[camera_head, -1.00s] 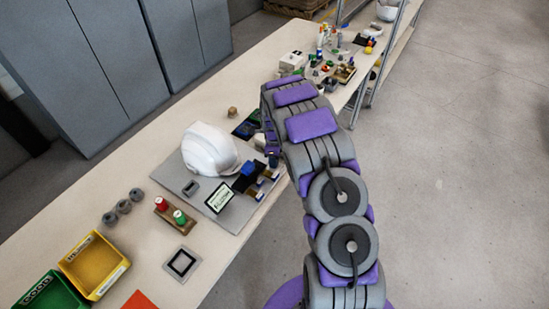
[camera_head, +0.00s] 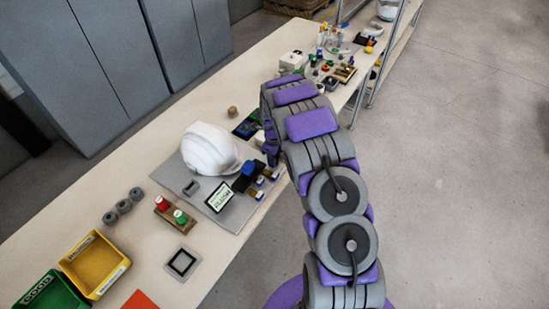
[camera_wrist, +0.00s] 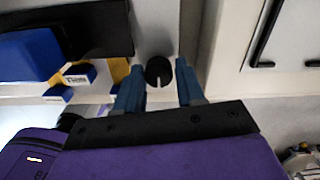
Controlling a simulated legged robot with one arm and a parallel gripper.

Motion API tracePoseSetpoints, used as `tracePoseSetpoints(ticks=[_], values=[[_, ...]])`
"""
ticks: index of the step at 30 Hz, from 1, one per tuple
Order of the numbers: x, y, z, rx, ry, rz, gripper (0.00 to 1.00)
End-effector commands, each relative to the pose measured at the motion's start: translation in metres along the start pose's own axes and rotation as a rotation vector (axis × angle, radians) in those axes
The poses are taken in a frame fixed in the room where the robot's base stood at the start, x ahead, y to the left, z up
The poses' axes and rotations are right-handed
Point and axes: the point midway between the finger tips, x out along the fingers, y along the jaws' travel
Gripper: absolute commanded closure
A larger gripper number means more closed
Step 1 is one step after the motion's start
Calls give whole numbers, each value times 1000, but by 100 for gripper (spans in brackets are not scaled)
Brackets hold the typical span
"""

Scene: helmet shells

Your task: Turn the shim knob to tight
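The knob (camera_wrist: 158,70) shows in the wrist view as a small dark round piece with a white line running from its middle toward the bottom of the picture. My gripper (camera_wrist: 159,66) has its two blue fingers apart, one on each side of the knob, with a visible gap on both sides. In the head view, my gripper is mostly hidden behind my arm, close to the right end of the grey fixture board (camera_head: 225,215). The knob cannot be made out in that view.
The board holds a white helmet shell (camera_head: 208,150), a small sign (camera_head: 220,196) and blue blocks (camera_head: 250,168). In the wrist view, a blue block (camera_wrist: 30,54) and small labelled blocks (camera_wrist: 78,74) lie left of the knob. Bins, including a yellow one (camera_head: 118,276), stand front left.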

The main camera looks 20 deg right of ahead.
Motion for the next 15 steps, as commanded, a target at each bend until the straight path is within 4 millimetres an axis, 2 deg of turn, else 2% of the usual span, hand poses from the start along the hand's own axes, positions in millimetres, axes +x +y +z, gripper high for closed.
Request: tracePoseSetpoints(ticks=[1,7,15], values=[[-1,-1,1,0,-1,-2,59],[0,1,-1,-1,1,1,41],[-2,1,-1,-1,2,2,41]])
